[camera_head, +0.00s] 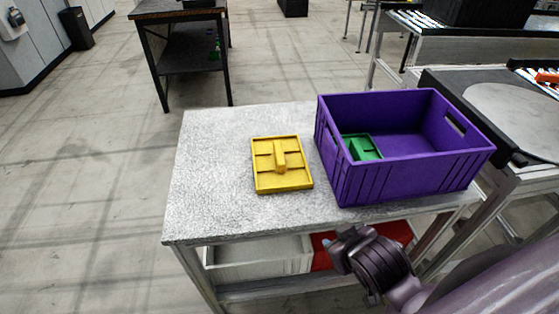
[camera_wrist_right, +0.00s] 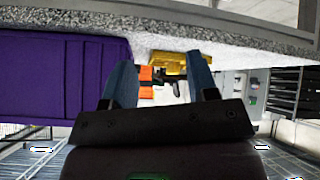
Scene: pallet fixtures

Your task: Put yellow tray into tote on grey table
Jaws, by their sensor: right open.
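The yellow tray (camera_head: 295,180) lies flat on the grey table (camera_head: 215,150), left of the purple tote, with a raised grip bar along its middle. The purple tote (camera_head: 415,180) stands upright on the table's right part and holds a green tray (camera_head: 362,147) at its left side. My right gripper (camera_head: 333,247) is in front of the table's near edge, below the tote and apart from the yellow tray. In the right wrist view its blue fingers (camera_wrist_right: 161,75) are spread and empty, with the yellow tray (camera_wrist_right: 168,58) beyond them and the tote (camera_wrist_right: 60,75) at left. My left gripper is out of view.
A grey bin (camera_head: 262,255) and a red bin (camera_head: 322,258) sit on the shelf under the table. A conveyor (camera_head: 515,120) stands close on the right. A dark table (camera_head: 190,45) stands behind. The table's left part is clear.

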